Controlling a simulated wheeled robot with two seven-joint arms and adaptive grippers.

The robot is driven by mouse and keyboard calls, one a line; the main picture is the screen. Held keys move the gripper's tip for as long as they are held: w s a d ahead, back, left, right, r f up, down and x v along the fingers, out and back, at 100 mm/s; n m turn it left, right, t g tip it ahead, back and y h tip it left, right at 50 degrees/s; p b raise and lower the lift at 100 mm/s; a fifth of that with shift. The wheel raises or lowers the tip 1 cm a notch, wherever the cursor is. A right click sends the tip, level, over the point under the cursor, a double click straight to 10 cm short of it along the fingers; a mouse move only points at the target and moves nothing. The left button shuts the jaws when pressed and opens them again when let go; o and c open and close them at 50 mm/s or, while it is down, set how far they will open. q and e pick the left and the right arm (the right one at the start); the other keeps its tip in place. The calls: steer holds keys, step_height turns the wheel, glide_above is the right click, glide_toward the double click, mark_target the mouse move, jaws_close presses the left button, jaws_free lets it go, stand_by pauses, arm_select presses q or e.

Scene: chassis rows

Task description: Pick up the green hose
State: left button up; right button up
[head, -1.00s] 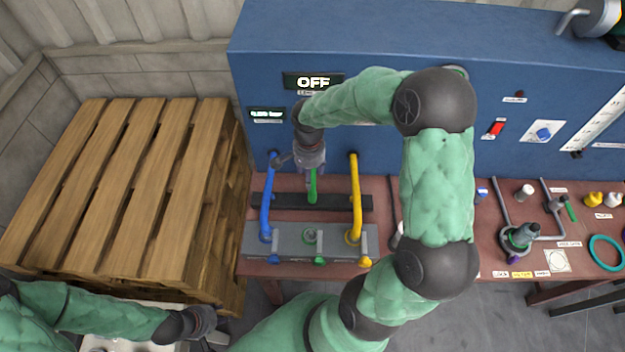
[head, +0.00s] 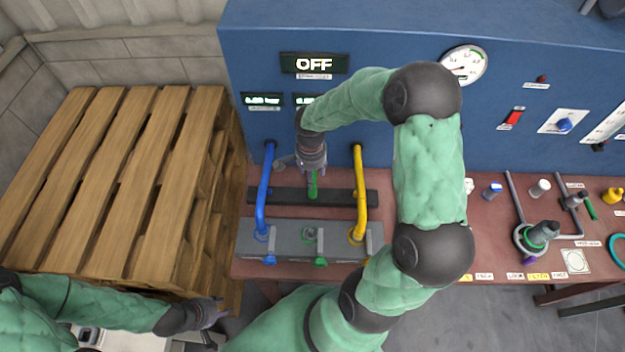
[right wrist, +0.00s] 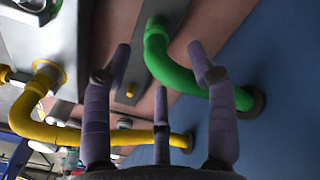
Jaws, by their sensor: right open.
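The green hose (head: 313,186) comes out of the blue panel, mostly hidden behind my right gripper (head: 313,166) in the head view. Its lower end stops short of the green-ringed port (head: 310,234) on the grey block. In the right wrist view the green hose (right wrist: 180,72) bends down from the panel beyond the purple fingers of my right gripper (right wrist: 160,62). The fingers are spread, and one crosses in front of the hose; I cannot tell whether they touch. My left gripper (head: 212,322) is low at the left, away from the hose; its jaws are unclear.
A blue hose (head: 264,190) and a yellow hose (head: 360,190) run to the grey block (head: 285,240), flanking the green one. A wooden pallet stack (head: 120,190) stands left. Valves and small parts lie on the red-brown bench (head: 485,245) at right.

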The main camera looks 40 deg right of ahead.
steer(key=shift+s+f+b, duration=0.15)
steer(key=shift+f+b, duration=0.1)
steer(key=shift+f, duration=1.15)
steer(key=shift+s+f+b, duration=0.1)
steer(key=shift+f+b, duration=0.15)
steer(key=shift+f, duration=1.1)
jaws_close()
